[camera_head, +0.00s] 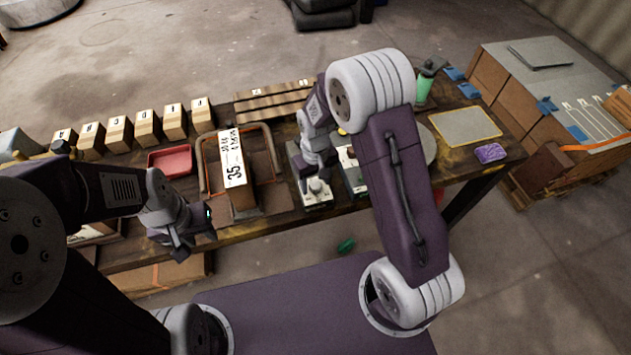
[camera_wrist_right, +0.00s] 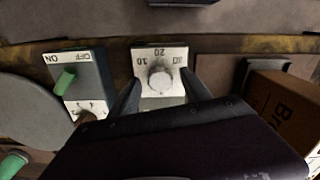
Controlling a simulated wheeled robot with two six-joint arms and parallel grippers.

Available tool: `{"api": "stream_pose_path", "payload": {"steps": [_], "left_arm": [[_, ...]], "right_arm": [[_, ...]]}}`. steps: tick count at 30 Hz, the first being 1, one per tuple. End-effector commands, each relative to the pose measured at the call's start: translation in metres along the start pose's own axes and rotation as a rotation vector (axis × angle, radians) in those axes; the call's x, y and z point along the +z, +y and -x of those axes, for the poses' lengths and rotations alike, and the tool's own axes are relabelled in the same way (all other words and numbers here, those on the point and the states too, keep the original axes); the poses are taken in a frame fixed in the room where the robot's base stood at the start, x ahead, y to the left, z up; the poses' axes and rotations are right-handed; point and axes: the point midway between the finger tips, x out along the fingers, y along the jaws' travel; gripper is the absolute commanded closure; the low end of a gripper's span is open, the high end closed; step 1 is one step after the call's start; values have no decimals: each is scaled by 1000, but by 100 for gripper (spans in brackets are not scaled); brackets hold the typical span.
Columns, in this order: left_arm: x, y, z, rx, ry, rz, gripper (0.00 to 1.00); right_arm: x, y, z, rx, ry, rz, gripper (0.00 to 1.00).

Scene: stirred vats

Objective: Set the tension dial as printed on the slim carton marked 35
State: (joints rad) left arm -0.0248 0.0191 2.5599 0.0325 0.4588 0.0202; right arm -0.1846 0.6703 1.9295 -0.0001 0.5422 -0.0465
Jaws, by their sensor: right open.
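The slim carton (camera_head: 237,172) marked 35 stands in the middle of the bench in the head view. Its white label carries more lines of print, too small to read surely. The tension dial (camera_head: 317,192) is a pale knob on a white plate to its right.
An ON/OFF switch box (camera_wrist_right: 78,76) with a green lever stands beside the dial. A red tray (camera_head: 171,161) and several lettered boxes (camera_head: 119,133) are on the left. A green bottle (camera_head: 424,88), a grey mat (camera_head: 465,127) and a purple sponge (camera_head: 490,152) are on the right.

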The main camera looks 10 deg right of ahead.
Motion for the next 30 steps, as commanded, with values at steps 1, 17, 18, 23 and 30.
{"api": "stream_pose_path", "payload": {"steps": [1, 17, 18, 23, 30], "left_arm": [[0, 0, 0, 0, 0, 0, 64], [0, 0, 1, 0, 0, 0, 64], [0, 0, 1, 0, 0, 0, 64], [-1, 0, 5, 0, 0, 0, 64], [-2, 0, 16, 0, 0, 0, 64]], "right_arm": [[0, 0, 0, 0, 0, 0, 44], [0, 0, 0, 0, 1, -6, 100], [0, 0, 1, 0, 1, -12, 100], [0, 0, 2, 0, 1, -65, 100], [0, 0, 3, 0, 1, -239, 100]]}}
